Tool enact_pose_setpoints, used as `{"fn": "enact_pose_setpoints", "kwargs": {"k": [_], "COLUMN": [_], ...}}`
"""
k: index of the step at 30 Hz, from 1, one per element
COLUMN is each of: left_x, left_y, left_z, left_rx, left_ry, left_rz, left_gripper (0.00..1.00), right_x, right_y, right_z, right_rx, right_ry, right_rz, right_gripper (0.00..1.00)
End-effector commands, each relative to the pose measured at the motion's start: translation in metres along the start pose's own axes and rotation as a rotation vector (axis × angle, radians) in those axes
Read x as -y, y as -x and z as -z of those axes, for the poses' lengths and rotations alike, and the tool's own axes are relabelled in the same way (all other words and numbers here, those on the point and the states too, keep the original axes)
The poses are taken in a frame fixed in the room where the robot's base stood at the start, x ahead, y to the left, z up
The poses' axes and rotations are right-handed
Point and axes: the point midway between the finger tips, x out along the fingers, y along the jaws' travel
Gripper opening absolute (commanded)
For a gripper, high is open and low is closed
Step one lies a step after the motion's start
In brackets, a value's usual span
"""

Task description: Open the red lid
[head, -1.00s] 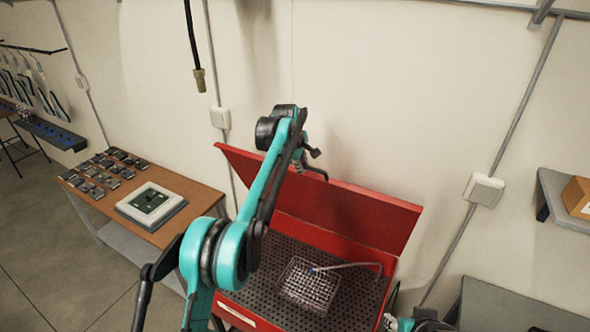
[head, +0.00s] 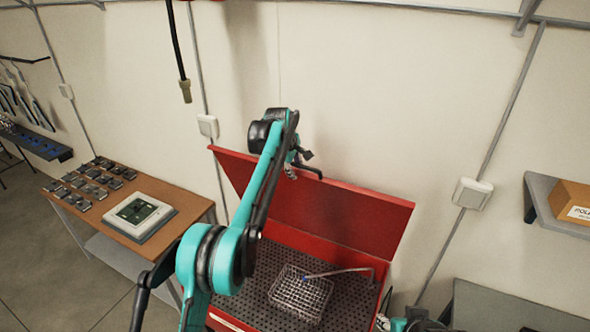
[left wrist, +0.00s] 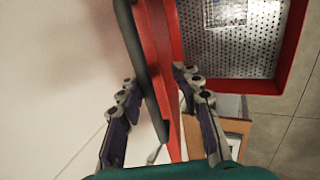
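The red lid (head: 320,205) stands raised and tilted back at the rear of a red-sided washing basin with a perforated grey floor (head: 255,268). My left gripper (head: 300,165) is at the inner face of the lid, near its upper left part; the arm hides part of the lid. In the left wrist view the gripper (left wrist: 158,105) is open, with its fingers apart on either side of the lid's edge (left wrist: 162,60) and a dark bar (left wrist: 143,65) along it. Whether a finger touches cannot be told. My right gripper does not show.
A wire basket (head: 300,293) lies in the basin, with a thin bent pipe (head: 345,270) above it. A wooden table (head: 90,212) with a white device (head: 138,214) and several small parts stands left. The wall is close behind the lid. A box (head: 572,203) sits on a shelf at right.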

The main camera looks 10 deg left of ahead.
Motion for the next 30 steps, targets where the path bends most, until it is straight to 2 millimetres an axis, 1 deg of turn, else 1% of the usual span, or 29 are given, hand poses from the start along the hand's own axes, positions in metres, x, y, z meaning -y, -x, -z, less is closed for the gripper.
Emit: {"fn": "enact_pose_setpoints", "kwargs": {"k": [4,7,11,15,18,21,24,30], "left_x": [0.000,0.000,0.000,0.000,0.000,-0.001,-0.001,-0.001], "left_y": [0.004,0.016,0.043,0.074,0.093,0.107,0.116,0.120], "left_z": [0.000,0.000,0.000,0.000,0.001,0.001,0.000,0.000], "left_rx": [0.000,0.000,0.000,0.000,0.000,0.000,0.000,0.000], "left_ry": [0.000,0.000,0.001,0.001,0.000,0.000,0.000,0.000], "left_rz": [0.001,0.001,0.001,0.001,0.001,0.001,0.001,0.001], "left_gripper": [0.33,0.33,0.33,0.33,0.33,0.33,0.33,0.33], "right_x": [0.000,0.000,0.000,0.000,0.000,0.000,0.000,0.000], "right_y": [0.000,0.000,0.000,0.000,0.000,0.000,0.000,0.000], "right_z": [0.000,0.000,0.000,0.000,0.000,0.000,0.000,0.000], "right_rx": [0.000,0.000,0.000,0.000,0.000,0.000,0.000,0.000], "right_ry": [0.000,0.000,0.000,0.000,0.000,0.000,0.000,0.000], "right_rz": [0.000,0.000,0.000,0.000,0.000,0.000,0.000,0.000], "right_gripper": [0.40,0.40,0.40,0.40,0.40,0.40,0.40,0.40]}}
